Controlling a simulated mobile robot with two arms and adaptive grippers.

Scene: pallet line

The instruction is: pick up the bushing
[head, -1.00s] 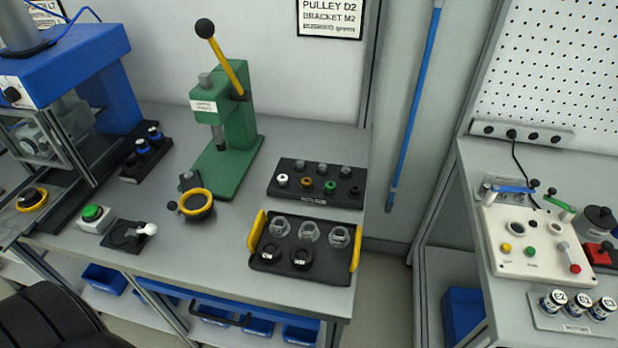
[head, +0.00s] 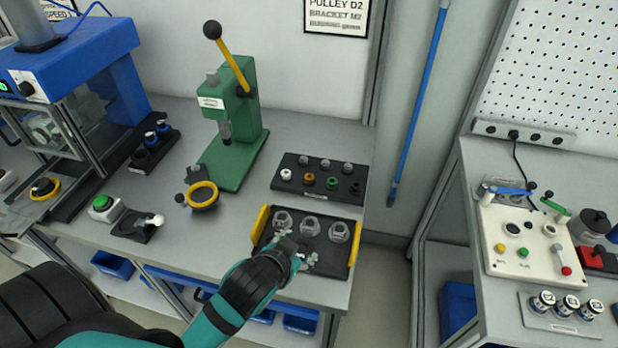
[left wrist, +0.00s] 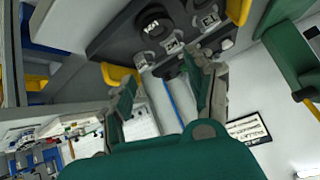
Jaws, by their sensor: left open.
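Several small bushings sit in a row on a black rack at the back of the bench: a white one (head: 286,175), an orange-brown one (head: 309,179), a green one (head: 332,183) and a black one (head: 355,190). My left gripper (head: 299,252) is open over the front of a black tray (head: 262,238) with yellow handles, short of the rack. It hides the front part of that tray. In the left wrist view, the open fingers (left wrist: 168,88) show with nothing clearly between them. My right gripper is not in view.
The tray holds several grey pieces (head: 310,226) and black round parts (left wrist: 153,28). A green press (head: 236,140) with a yellow lever stands left of the rack. A wall sign (head: 336,14) lists parts, including a bushing. A white panel (head: 530,240) is on the right bench.

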